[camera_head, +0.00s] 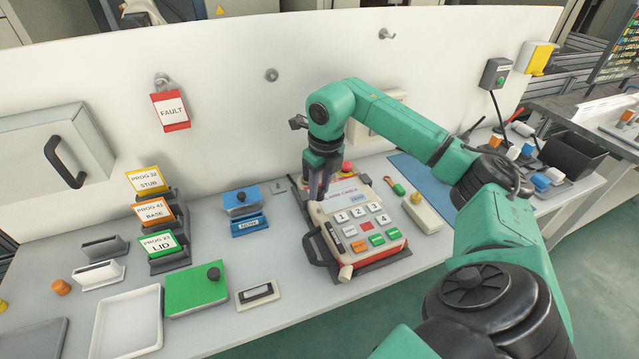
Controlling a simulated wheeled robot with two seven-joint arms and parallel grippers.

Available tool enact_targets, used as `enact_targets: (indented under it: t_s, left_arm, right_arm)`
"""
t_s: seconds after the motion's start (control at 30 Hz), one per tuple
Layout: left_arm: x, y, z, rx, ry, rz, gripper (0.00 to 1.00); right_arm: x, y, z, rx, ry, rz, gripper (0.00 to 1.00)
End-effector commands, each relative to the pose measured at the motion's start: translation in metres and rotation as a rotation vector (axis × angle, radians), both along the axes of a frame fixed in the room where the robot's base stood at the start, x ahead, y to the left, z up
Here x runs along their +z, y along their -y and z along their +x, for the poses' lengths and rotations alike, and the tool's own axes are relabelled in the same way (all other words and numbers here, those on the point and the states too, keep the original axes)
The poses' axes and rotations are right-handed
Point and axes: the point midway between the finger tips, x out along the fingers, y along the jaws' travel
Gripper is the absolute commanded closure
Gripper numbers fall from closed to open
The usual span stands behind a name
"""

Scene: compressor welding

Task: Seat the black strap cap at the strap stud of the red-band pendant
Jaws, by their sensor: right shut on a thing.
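The red-band pendant (396,221) lies on a dark stand on the bench, keypad up, with red showing along its lower edge. A black strap or handle (318,248) runs along its left side. A short cream stub (345,272) sticks out at its lower left corner; I cannot tell whether this is the strap stud. My right gripper (318,190) points down over the pendant's upper left corner. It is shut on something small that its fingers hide. I cannot make out the black strap cap or whether the fingertips touch the pendant. My left gripper is out of view.
A blue box (243,200), a green block (197,289) and a white tray (127,322) are left. The white back panel (240,110) bounds the bench.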

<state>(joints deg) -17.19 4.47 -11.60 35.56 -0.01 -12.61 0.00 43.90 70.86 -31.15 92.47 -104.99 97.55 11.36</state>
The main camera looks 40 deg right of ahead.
Motion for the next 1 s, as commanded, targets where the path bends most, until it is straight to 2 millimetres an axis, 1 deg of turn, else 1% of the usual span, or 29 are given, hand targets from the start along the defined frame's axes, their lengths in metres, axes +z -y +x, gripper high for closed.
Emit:
enact_targets:
  t_s: [0.03, 0.1, 0.2, 0.57, 1.0]
  left_arm:
    - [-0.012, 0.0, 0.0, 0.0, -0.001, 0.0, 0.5]
    - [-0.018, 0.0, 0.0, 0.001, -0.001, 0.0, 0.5]
    - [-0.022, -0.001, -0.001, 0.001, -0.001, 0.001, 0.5]
    - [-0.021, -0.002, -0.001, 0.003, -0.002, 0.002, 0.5]
    - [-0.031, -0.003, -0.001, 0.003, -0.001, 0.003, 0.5]
  right_arm:
    - [-0.015, 0.0, 0.0, 0.0, 0.0, 0.0, 1.0]
    - [-0.023, 0.0, 0.0, 0.0, 0.0, 0.0, 1.0]
    - [-0.029, 0.0, 0.0, 0.0, 0.0, 0.0, 1.0]
    - [-0.029, 0.0, 0.0, 0.001, 0.0, 0.0, 1.0]
    - [-0.043, 0.0, 0.0, 0.001, 0.0, 0.0, 1.0]
